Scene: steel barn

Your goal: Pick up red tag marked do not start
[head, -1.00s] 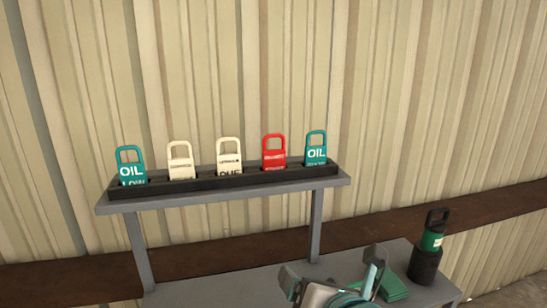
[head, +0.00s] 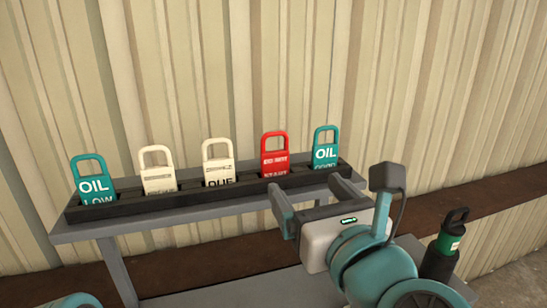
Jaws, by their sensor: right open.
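The red tag (head: 275,160) stands upright in a slot of the black rack (head: 215,190), second from the right. It has a loop handle at the top and white lettering; the lower word reads as START, partly sunk in the slot. My right gripper (head: 304,184) is open and empty, in front of the rack, below and to the right of the red tag. Its fingers point toward the rack and hide part of its right front edge. My left gripper is not in view.
Teal OIL tags stand at both rack ends, OIL LOW (head: 95,185) left and another (head: 325,153) right. Two cream tags (head: 157,172) (head: 218,163) stand between. A dark bottle (head: 440,262) with a green band stands at lower right. The corrugated wall is close behind.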

